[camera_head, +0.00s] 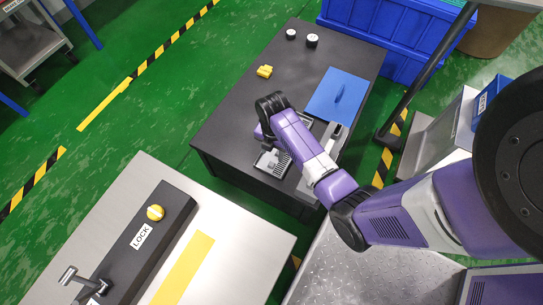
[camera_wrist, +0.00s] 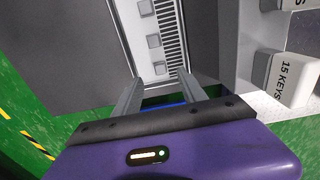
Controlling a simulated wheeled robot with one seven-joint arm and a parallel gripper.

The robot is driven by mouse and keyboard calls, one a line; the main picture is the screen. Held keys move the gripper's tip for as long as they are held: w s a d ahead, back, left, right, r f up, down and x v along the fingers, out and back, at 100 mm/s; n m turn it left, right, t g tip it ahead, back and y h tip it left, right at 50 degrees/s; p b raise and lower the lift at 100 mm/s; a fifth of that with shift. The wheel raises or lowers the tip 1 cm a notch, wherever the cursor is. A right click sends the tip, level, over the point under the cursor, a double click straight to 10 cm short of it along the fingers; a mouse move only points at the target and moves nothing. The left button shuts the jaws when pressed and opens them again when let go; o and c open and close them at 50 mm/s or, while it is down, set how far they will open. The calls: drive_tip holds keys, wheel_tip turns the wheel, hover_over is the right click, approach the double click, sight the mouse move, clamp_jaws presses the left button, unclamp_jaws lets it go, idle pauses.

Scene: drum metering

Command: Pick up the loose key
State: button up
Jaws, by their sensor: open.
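My gripper (camera_wrist: 158,82) is open in the wrist view, its two fingers apart over the lower end of a pale grey tray. Small square grey pieces that look like keys lie in a row in the tray. The lowest key-like piece (camera_wrist: 159,68) is nearly between the fingertips, with no visible contact; another (camera_wrist: 154,40) is above it. I cannot tell which piece is the loose key. In the head view a grey slotted unit (camera_head: 273,162) lies on the dark table (camera_head: 228,120) below my wrist. My arm hides the fingers there.
On the table are a blue panel (camera_head: 325,100), a yellow piece (camera_head: 265,71) and two small black-and-white cylinders (camera_head: 312,41). A steel bench with a LOCK label (camera_head: 142,236) is lower left.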

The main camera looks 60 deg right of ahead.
sight(272, 163)
drive_tip(key=f+b, duration=0.2)
drive_tip(key=f, duration=0.5)
drive_tip(key=shift+a+f+b, duration=0.15)
drive_tip(key=shift+a+b, duration=0.05)
drive_tip(key=shift+b, duration=0.1)
clamp_jaws()
